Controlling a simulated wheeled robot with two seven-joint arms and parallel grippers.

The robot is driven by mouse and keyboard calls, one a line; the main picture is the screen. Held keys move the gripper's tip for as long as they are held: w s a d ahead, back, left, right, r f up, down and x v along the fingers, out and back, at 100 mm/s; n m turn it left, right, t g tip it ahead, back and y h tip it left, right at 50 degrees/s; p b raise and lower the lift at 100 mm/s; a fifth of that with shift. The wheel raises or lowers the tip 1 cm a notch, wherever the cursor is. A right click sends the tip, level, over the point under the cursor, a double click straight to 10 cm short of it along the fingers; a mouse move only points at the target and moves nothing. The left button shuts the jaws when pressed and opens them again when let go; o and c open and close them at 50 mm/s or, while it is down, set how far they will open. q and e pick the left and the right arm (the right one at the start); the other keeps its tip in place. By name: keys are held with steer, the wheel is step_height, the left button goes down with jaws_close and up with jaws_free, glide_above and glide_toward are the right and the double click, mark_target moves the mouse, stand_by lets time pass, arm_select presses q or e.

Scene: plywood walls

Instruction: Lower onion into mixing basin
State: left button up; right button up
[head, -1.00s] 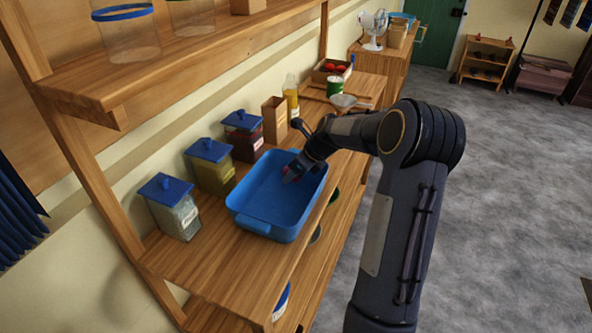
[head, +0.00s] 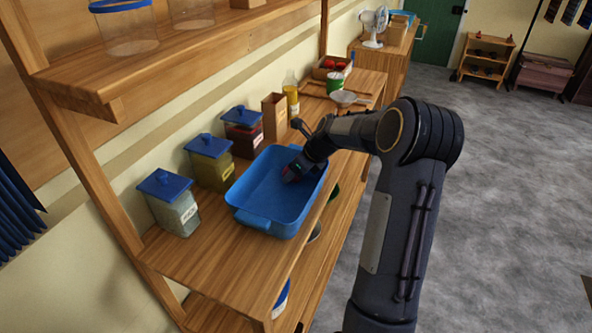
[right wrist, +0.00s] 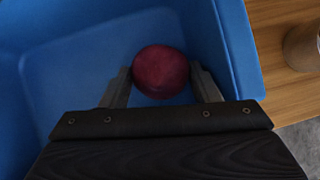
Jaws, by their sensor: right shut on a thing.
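The blue mixing basin (head: 262,208) stands on the wooden shelf top in the head view. It also fills much of the right wrist view (right wrist: 60,75). My right gripper (head: 291,173) reaches into the far end of the basin. In the right wrist view the dark red onion (right wrist: 160,71) sits between the two fingertips of my right gripper (right wrist: 163,88), which is shut on it. The onion is within the basin walls; whether it touches the basin floor I cannot tell. In the head view the onion is mostly hidden by the gripper. My left gripper is not in view.
Several blue-lidded jars (head: 209,163) line the wall side of the basin. A wooden box (head: 274,117), a yellow bottle (head: 291,93), a green can (head: 335,82) and a white bowl (head: 344,98) stand beyond it. The shelf's near end is clear.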

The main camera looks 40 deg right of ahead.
stand_by(0.4)
steer(key=o, duration=1.1)
steer(key=shift+r, duration=0.1)
steer(key=v, duration=0.7)
steer(key=shift+s+r, duration=0.15)
steer(key=shift+r, duration=0.15)
steer(key=s+a+r+n+y, duration=0.1)
steer(key=s+a+r+n, duration=0.2)
steer(key=s+a+n, duration=0.7)
steer(key=s+a+r+n, duration=0.2)
steer(key=s+a+n, duration=0.6)
steer(key=a+n, duration=0.3)
steer(key=s+a+f+n, duration=0.3)
steer(key=s+a+n, duration=0.2)
steer(key=s+n, duration=0.3)
steer(key=shift+f+n+g+y, duration=0.4)
steer(key=shift+n, duration=0.6)
